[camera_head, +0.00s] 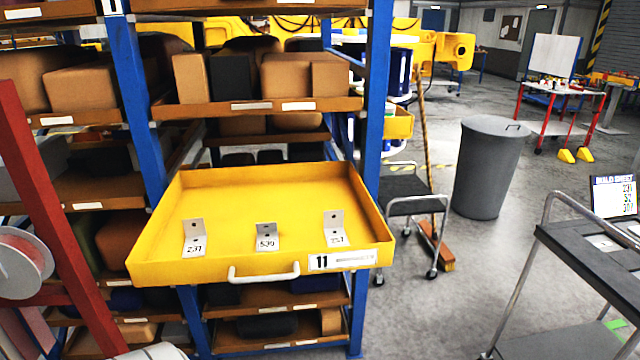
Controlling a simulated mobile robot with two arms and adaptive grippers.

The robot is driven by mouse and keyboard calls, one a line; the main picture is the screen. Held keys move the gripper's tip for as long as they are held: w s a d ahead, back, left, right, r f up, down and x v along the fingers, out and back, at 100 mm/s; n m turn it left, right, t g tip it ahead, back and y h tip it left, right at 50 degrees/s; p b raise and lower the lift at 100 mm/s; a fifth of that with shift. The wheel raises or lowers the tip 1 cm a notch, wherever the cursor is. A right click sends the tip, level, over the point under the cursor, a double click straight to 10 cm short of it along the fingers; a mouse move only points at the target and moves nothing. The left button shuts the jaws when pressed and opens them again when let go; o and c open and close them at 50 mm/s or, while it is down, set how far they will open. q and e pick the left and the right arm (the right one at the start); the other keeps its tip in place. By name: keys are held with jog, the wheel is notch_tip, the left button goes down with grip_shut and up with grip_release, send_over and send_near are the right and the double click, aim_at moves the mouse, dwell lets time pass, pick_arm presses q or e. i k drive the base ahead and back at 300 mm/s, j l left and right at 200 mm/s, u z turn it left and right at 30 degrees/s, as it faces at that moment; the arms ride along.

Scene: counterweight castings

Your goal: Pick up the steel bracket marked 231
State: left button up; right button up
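Three steel brackets stand in a row inside the open yellow drawer (215,268), each with an upright plate with a hole and a marked foot. The left bracket (194,238) has a mark that looks like 237 or 231. The middle bracket (266,237) looks marked 530 or 536. The right bracket (335,229) has a blurred mark that may be 231 or 737. I cannot tell for sure which one reads 231. Neither of my grippers shows.
The drawer has a white handle (264,275) and a label 11. Blue-framed shelving (377,90) with boxes surrounds it. A red post (60,220) stands at left. A grey bin (489,168) and open floor lie between.

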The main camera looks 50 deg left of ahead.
aim_at(195, 229)
jog(key=u, duration=1.9)
